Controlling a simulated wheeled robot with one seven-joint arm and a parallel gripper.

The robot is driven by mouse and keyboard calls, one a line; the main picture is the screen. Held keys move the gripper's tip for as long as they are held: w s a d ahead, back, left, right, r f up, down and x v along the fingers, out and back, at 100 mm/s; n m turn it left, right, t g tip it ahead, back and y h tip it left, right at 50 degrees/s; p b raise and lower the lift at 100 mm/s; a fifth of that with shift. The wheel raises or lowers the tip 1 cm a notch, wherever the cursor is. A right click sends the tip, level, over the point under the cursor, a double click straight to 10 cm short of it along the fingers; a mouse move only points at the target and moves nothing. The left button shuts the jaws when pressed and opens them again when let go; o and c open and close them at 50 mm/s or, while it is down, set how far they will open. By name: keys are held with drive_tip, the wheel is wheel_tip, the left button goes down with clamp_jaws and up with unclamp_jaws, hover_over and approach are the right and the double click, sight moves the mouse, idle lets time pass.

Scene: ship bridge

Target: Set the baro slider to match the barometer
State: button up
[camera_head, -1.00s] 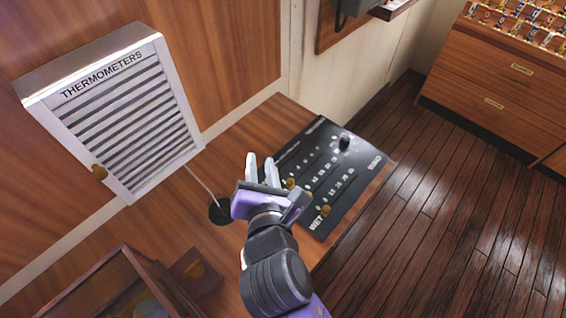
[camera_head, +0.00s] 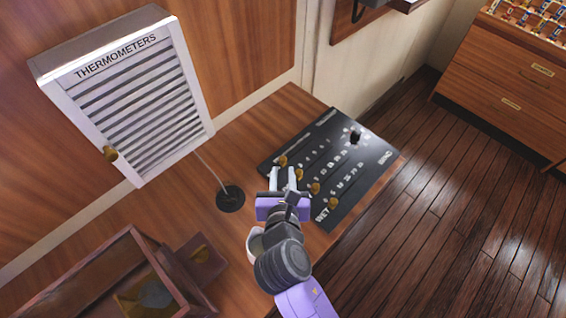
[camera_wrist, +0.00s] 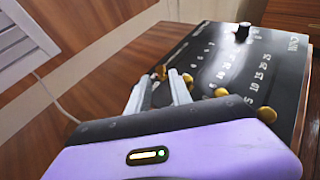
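A black control panel (camera_head: 375,160) lies on the wooden desk, with a row of brass slider knobs and printed scales. The brass knob at the left end of the row (camera_head: 283,160) is just ahead of my gripper (camera_head: 284,172). My gripper is open, with a clear gap between its two pale fingers. In the wrist view that left knob (camera_wrist: 161,73) shows in line with the gap; I cannot tell whether the fingers touch it. Another brass knob (camera_wrist: 187,78) is just right of the fingers. The baro label is too small to read. No barometer can be made out for certain.
A white louvred thermometers box (camera_head: 140,105) hangs on the wall at left. A glass-topped wooden case (camera_head: 105,275) stands at lower left. A cord enters a black round fitting (camera_head: 230,198) on the desk. A black knob (camera_head: 355,137) rises from the panel's far right.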

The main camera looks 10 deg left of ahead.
sight(283, 160)
drive_tip(key=shift+x, duration=2.55)
drive_tip(key=shift+s, duration=0.1)
clamp_jaws()
